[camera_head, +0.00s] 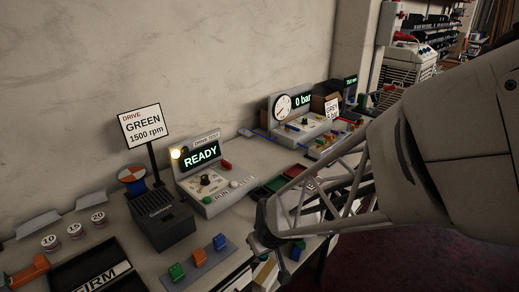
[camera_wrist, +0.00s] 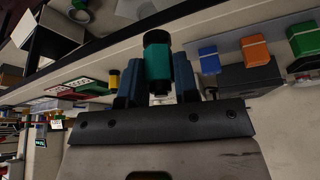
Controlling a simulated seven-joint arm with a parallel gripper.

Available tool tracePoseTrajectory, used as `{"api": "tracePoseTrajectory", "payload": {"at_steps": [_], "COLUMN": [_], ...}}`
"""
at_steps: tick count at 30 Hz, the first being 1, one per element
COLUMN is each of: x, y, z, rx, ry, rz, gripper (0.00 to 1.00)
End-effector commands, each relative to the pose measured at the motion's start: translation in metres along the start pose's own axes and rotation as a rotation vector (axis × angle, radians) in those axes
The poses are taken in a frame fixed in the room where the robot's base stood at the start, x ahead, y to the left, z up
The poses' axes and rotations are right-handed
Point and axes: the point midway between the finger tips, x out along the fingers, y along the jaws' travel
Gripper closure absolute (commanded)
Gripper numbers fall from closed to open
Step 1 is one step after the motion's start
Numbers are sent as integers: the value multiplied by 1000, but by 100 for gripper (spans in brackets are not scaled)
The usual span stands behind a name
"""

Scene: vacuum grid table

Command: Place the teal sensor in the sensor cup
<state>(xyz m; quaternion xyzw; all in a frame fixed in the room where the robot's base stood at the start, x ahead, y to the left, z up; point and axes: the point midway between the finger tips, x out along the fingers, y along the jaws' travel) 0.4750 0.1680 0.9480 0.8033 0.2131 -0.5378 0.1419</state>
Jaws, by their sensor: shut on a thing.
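The teal sensor (camera_wrist: 157,62) is a short cylinder with a black cap, held between the two blue-grey fingers of my gripper (camera_wrist: 157,85) in the wrist view. My gripper (camera_head: 262,243) is shut on it, above the front edge of the bench in the head view. I cannot make out the sensor clearly in the head view. I cannot identify the sensor cup with certainty in either view.
Green (camera_head: 177,272), orange (camera_head: 198,257) and blue (camera_head: 220,242) blocks sit on a grey strip left of my gripper. Behind stand the READY console (camera_head: 207,180), a black box (camera_head: 160,222) and the DRIVE sign (camera_head: 143,126). A gauge console (camera_head: 296,112) stands farther back.

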Motion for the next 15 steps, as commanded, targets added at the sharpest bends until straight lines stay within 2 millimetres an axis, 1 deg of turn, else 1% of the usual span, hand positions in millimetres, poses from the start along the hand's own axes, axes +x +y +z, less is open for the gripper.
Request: {"api": "tracePoseTrajectory", "payload": {"at_steps": [8, 15], "x": [12, 24], "y": [35, 73], "z": [-44, -84], "rx": [106, 215], "ry": [-4, -3], "rz": [43, 88], "gripper": [99, 99]}}
